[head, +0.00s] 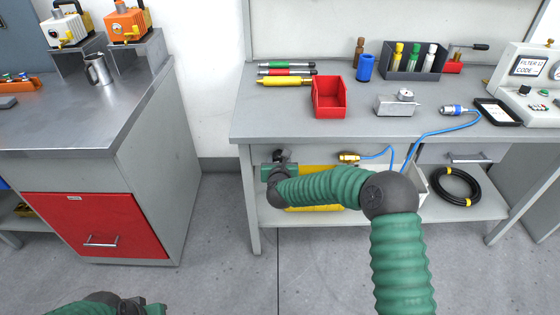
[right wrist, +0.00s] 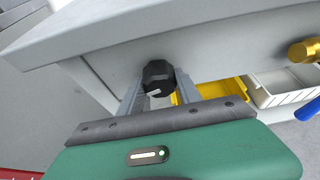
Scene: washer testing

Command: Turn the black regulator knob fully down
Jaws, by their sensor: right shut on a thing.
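The black regulator knob (right wrist: 158,76) is faceted, with a white mark on its face, and sits under the front edge of the workbench. In the right wrist view my right gripper (right wrist: 158,90) has one finger on each side of the knob and is shut on it. In the head view the dark knob (head: 282,155) shows small below the bench edge, with my right gripper (head: 280,163) at it. The regulator behind the knob is hidden. Part of my left arm shows at the bottom left of the head view; its fingers cannot be made out.
The workbench top (head: 370,128) overhangs the knob closely. A brass fitting (head: 349,157) with a blue hose is to the right. A yellow object (head: 315,208) and a white bin (right wrist: 282,86) are below. A red-drawer cabinet (head: 95,225) stands left, with open floor between.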

